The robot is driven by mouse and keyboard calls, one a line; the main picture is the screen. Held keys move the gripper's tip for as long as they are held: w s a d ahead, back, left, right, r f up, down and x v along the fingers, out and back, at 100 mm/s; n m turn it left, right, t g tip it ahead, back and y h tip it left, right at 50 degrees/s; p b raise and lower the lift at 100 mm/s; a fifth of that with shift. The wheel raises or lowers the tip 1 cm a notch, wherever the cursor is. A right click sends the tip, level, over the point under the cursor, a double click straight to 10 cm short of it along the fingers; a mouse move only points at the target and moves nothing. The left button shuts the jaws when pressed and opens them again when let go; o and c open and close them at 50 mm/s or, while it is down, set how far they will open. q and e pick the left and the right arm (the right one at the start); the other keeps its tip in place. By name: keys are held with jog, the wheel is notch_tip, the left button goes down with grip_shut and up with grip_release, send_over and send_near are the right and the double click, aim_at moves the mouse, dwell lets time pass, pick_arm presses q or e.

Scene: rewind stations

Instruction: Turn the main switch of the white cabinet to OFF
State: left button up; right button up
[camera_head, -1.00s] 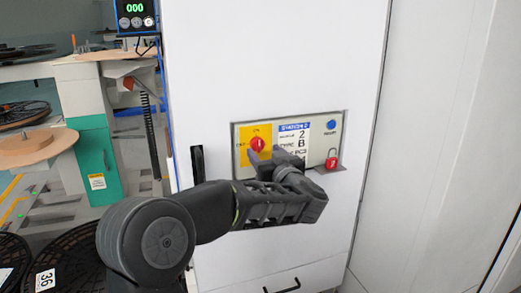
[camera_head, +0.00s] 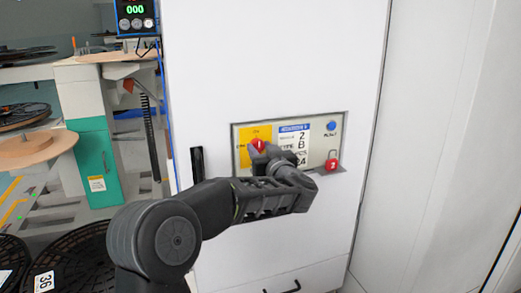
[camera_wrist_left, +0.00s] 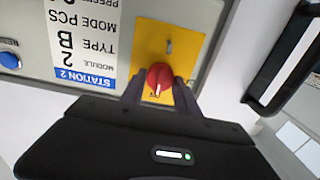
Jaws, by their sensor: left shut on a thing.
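The white cabinet (camera_head: 270,60) stands in the middle of the head view, with a grey control panel (camera_head: 317,164) on its front. The red main switch (camera_head: 258,145) sits on a yellow plate (camera_head: 246,133) at the panel's left. In the left wrist view the red switch (camera_wrist_left: 159,80) shows with a pale mark on its knob. My left gripper (camera_head: 256,156) is at the switch, its fingers (camera_wrist_left: 158,90) on either side of the knob and shut on it. The gripper hides the lower part of the switch in the head view. My right gripper is in neither view.
A black handle (camera_head: 198,164) is on the cabinet's left side. Black reels (camera_head: 70,265) lie at lower left. A white wall (camera_head: 440,130) stands to the right.

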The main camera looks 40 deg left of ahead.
pick_arm(q)
grip_shut()
